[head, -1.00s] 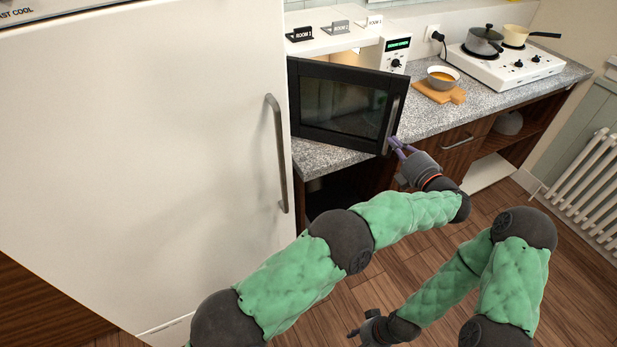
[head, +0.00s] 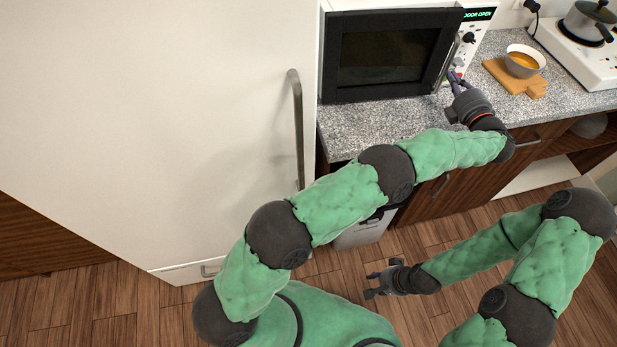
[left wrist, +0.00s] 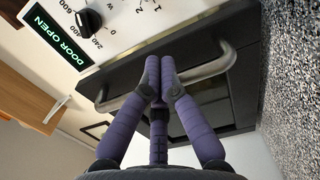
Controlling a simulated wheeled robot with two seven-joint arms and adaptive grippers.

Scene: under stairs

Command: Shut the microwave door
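The microwave (head: 482,28) stands on the counter beside the fridge. Its black door (head: 390,52) is nearly closed but stands slightly out from the body, and the display (left wrist: 58,35) reads DOOR OPEN. The door's metal handle (left wrist: 215,68) runs behind my left fingers in the left wrist view. My left gripper (head: 455,80) is at the door's right edge by the handle; its purple fingertips (left wrist: 160,80) are together, against or very near the handle. Whether they touch it is unclear. My right gripper (head: 371,285) is open and empty, low above the floor.
A white fridge (head: 150,130) with a long handle (head: 297,130) stands left of the microwave. A bowl (head: 523,62) on a wooden board (head: 500,78) sits right of it, with a stove (head: 580,55) and pot (head: 588,22) beyond. The speckled counter (head: 370,122) before the door is clear.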

